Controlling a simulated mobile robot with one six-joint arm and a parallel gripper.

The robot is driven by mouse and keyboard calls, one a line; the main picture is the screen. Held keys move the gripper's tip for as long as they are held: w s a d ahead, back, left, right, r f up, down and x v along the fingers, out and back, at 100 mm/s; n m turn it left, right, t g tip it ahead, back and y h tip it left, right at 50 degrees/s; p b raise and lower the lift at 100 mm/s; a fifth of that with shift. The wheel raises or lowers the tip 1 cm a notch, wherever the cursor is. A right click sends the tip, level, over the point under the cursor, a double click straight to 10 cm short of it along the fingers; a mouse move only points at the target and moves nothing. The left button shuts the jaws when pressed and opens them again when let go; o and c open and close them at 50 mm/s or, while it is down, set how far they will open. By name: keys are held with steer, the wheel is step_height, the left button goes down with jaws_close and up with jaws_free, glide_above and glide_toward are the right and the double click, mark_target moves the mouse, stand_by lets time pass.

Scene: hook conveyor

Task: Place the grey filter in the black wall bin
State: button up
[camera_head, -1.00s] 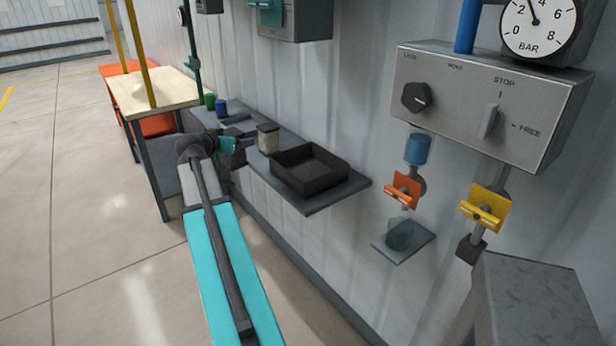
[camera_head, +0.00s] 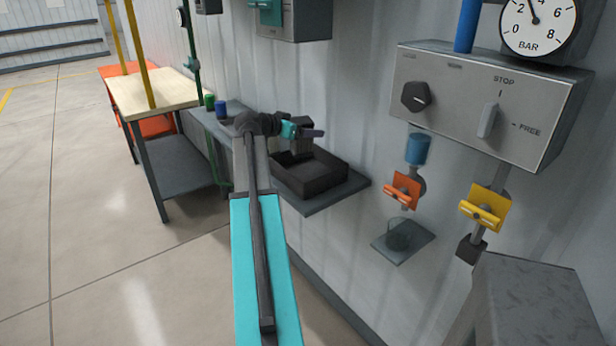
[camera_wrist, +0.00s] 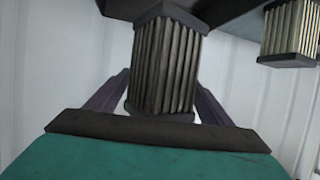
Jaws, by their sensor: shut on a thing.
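The grey filter (camera_wrist: 165,65), a dark pleated block with flat end caps, is between the two fingers of my gripper (camera_wrist: 160,100) in the wrist view. In the head view my gripper (camera_head: 310,133) is shut on it, and the grey filter (camera_head: 301,147) shows as a dark block at the far left part of the black wall bin (camera_head: 312,188). The bin is an open, shallow box on the wall shelf. The filter overlaps the bin's far rim in the picture; I cannot tell how high above it the filter is.
A cream pleated filter (camera_wrist: 291,28) shows at the upper right of the wrist view. Green (camera_head: 209,101) and blue (camera_head: 222,108) cups stand at the shelf's far end. A control box (camera_head: 480,100) and a small bracket with a glass (camera_head: 398,235) are on the wall to the right.

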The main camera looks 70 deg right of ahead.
mark_target(305, 146)
steer(key=shift+f, duration=0.1)
steer(key=shift+f+p, duration=0.9)
steer(key=shift+f, duration=2.15)
steer(key=shift+f, duration=0.1)
steer(key=shift+f+p, duration=0.55)
steer(key=shift+f, duration=1.2)
steer(key=shift+f, duration=0.15)
steer(key=o, duration=1.2)
steer(key=shift+o, duration=0.2)
steer(key=shift+r, duration=0.2)
